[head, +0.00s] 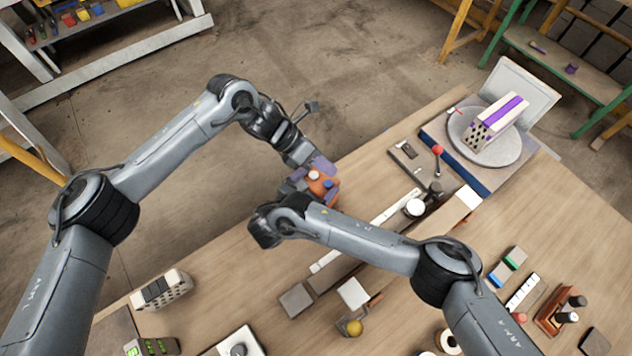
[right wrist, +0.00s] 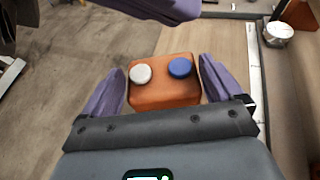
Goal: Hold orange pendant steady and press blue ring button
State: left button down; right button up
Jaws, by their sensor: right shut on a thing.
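The orange pendant (head: 319,184) is a small box with a white button (right wrist: 141,74) and a blue button (right wrist: 180,67) on top. In the right wrist view the pendant (right wrist: 165,94) sits between the purple fingers of my right gripper (right wrist: 164,88), which is shut on it. In the head view my right forearm partly hides this gripper. My left gripper (head: 322,164) is just behind the pendant in the head view. One purple finger of it crosses the top of the right wrist view, apart from the blue button; its opening is unclear.
A brick with a purple stripe (head: 497,117) stands on a round grey plate (head: 455,128) at the back right. A red-knobbed lever (head: 437,155) and a white round knob (head: 414,207) stand on the wooden table (head: 390,305). Several blocks and a yellow ball (head: 355,328) lie nearer.

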aim_at(325, 182)
pick_arm(q)
jog(key=shift+f, duration=2.1)
jog(key=shift+f, duration=0.1)
dwell(0.5)
jog(key=shift+f, duration=0.3)
jog(key=shift+r, duration=0.4)
dwell(0.5)
jog(key=shift+r, duration=3.05)
